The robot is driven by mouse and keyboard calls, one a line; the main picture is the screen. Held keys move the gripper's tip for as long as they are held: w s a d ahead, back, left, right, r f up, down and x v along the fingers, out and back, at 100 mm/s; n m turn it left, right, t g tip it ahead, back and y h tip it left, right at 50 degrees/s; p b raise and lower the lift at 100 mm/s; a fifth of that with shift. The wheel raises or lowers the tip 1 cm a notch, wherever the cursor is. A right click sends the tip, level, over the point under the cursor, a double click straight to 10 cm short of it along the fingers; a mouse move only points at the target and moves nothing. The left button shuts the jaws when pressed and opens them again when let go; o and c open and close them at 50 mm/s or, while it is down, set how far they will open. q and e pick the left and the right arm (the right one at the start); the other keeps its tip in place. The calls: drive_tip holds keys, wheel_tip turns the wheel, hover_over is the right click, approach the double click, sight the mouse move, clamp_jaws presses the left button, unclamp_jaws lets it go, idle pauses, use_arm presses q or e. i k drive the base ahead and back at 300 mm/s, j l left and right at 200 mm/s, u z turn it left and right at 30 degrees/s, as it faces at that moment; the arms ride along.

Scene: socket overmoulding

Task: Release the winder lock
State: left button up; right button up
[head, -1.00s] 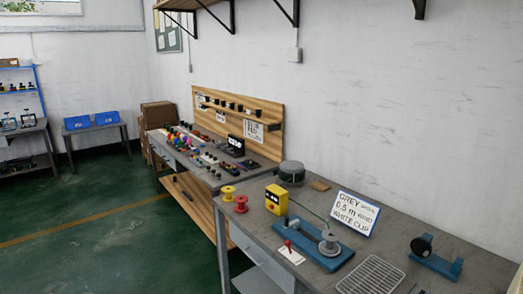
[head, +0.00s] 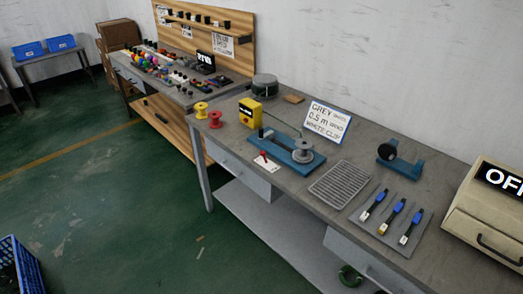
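The winder (head: 291,148) is a blue base on the near workbench in the head view, with a grey spool (head: 303,151) standing at its right end. A small red-knobbed lever (head: 263,155) stands on a white plate in front of the winder; I cannot tell whether this is the winder lock or how it is set. A yellow box (head: 250,113) with a dark display stands just left of the winder. Neither of my grippers shows in the view.
A sign (head: 327,121) reads GREY, 0.5 m, WHITE CLIP. Red and yellow spools (head: 208,113) stand left. Green floor (head: 130,215) is open in front.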

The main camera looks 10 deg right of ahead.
sight(263, 153)
drive_tip(key=z, duration=0.55)
drive_tip(key=i+j+z, duration=0.15)
drive_tip(key=j+z, duration=0.35)
drive_tip(key=i+j+z, duration=0.1)
drive_tip(key=j+z, duration=0.25)
drive_tip(key=z, duration=0.15)
drive_tip(key=j+z, duration=0.5)
drive_tip(key=j, duration=0.55)
drive_tip(key=k+j+z, duration=0.1)
drive_tip(key=j, duration=0.95)
drive_tip(key=k+j+z, duration=0.1)
drive_tip(key=j, duration=0.4)
